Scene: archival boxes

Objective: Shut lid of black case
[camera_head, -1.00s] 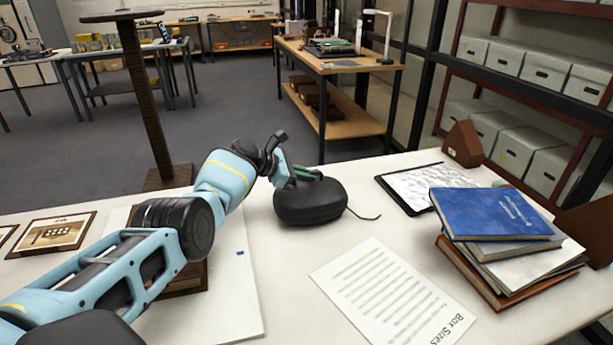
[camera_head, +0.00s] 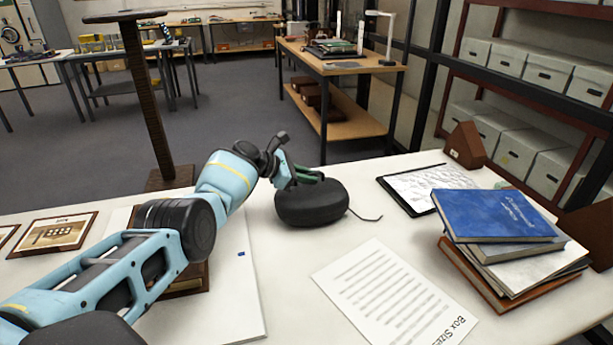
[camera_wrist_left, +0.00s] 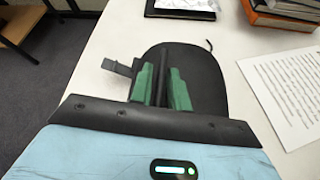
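The black case (camera_head: 311,204) is a rounded, dark case on the white table, with a thin cord or strap trailing to its right. Its lid looks down, with no raised part visible. It also shows in the left wrist view (camera_wrist_left: 208,78), behind the fingers. My left gripper (camera_head: 309,175) is over the top of the case at its far side. Its green fingers (camera_wrist_left: 161,84) stand a little apart, with a dark strip between them. I cannot tell whether they touch the case. My right gripper is not in view.
A paper sheet (camera_head: 394,298) lies right of the case. A clipboard (camera_head: 428,184) and a stack of books (camera_head: 497,216) with a blue cover on top are farther right. Framed pictures (camera_head: 55,235) lie at the left.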

